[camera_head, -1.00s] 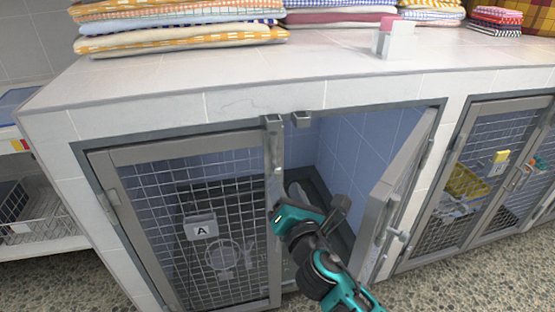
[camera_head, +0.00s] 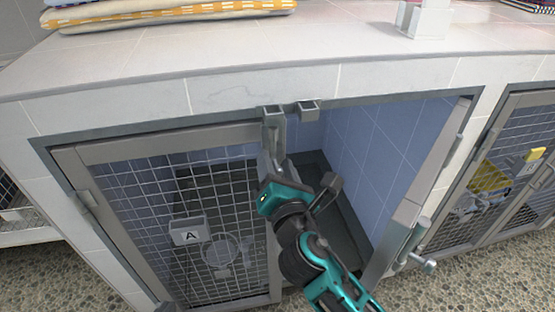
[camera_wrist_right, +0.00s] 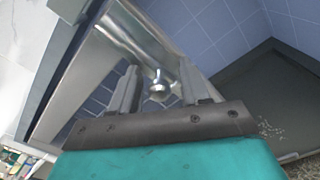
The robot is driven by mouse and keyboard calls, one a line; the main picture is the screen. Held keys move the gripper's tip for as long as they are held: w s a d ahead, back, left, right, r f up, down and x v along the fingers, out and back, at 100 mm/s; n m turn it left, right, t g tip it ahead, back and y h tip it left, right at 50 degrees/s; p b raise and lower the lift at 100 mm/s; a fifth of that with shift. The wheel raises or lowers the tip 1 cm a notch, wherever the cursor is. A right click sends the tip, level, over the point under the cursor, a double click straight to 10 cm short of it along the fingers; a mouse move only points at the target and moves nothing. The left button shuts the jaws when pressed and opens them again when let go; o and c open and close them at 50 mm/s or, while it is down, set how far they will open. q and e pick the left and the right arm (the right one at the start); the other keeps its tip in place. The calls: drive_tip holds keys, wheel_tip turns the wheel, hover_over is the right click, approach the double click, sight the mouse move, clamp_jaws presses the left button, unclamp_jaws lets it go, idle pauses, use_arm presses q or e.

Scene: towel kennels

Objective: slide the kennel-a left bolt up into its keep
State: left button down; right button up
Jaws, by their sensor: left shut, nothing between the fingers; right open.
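Kennel A's left door leaf (camera_head: 105,160) is a grey mesh frame with an A plate (camera_head: 188,231), standing in the front opening. Its left bolt (camera_head: 278,140) is a metal rod at the leaf's free edge, below a small square keep (camera_head: 272,112) on the top frame. My right gripper (camera_head: 270,178) is at this edge, its fingertips mostly hidden in the head view. In the right wrist view, the open right gripper (camera_wrist_right: 156,80) has one finger on each side of the bolt's round knob (camera_wrist_right: 158,89); contact is unclear. My left gripper is not in view.
A second keep (camera_head: 308,110) sits to the right on the top frame. The right door leaf (camera_head: 405,215) stands swung open outward, with a bolt handle (camera_head: 425,263) sticking out. Folded towels (camera_head: 170,14) and a white block (camera_head: 425,20) are on the counter top (camera_head: 330,50).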

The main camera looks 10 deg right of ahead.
idle(0.3)
drive_tip(key=shift+r, duration=0.1)
clamp_jaws()
